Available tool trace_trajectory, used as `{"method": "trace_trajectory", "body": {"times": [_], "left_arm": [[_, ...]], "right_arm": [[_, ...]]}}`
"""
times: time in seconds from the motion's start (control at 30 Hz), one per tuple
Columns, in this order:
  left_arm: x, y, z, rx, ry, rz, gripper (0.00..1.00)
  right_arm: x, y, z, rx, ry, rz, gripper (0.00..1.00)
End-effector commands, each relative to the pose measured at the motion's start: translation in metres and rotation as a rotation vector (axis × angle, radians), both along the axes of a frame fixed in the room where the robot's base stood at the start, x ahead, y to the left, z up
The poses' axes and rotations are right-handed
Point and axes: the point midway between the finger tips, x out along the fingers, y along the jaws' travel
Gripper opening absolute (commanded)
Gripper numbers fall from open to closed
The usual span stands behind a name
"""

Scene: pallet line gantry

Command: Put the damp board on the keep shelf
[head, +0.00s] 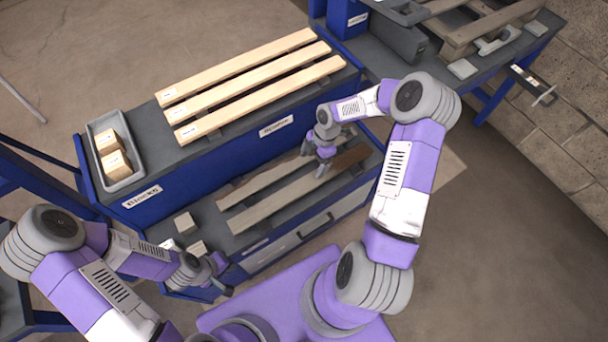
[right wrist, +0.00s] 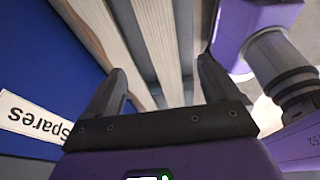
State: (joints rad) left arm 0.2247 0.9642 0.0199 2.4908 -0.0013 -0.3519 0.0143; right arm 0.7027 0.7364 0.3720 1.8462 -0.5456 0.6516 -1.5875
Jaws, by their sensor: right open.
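Two weathered boards lie on the lower shelf (head: 290,238) in the head view. The front board (head: 290,197) has a darker brown right end; the rear board (head: 262,186) is greyer. I cannot tell for sure which is the damp board, though the dark patch is on the front one. My right gripper (head: 317,166) is open above these boards, pointing down. My left gripper (head: 222,277) looks open and empty at the shelf's front left. No keep shelf label is readable.
Three pale boards (head: 250,86) lie on the upper shelf, labelled Spares (head: 276,126). A grey bin (head: 97,131) of wooden blocks sits at its left, above a Blocks label (head: 142,196). Loose blocks (head: 185,222) lie at the lower left. Another bench (head: 455,68) with a pallet stands back right.

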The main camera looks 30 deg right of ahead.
Motion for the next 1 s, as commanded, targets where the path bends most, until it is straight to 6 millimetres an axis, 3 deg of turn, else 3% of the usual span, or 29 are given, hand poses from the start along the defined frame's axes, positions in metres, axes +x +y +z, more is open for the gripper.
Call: {"method": "trace_trajectory", "body": {"times": [0.17,0.3,0.43,0.53,0.7,1.0], "left_arm": [[0.0,0.0,0.0,0.0,0.0,0.0,0.0],[0.0,0.0,0.0,0.0,0.0,0.0,0.0],[0.0,0.0,0.0,0.0,0.0,0.0,0.0],[0.0,0.0,0.0,0.0,0.0,0.0,0.0],[0.0,0.0,0.0,0.0,0.0,0.0,0.0],[0.0,0.0,0.0,0.0,0.0,0.0,0.0]], "right_arm": [[-0.019,0.065,-0.024,0.09,0.086,-0.272,0.89],[-0.052,0.129,-0.046,0.157,0.232,-0.664,0.89],[-0.091,0.167,-0.062,0.163,0.379,-1.053,0.89],[-0.119,0.181,-0.07,0.138,0.462,-1.325,0.89],[-0.151,0.186,-0.077,0.093,0.525,-1.645,0.89],[-0.16,0.184,-0.078,0.08,0.536,-1.765,0.89]]}}
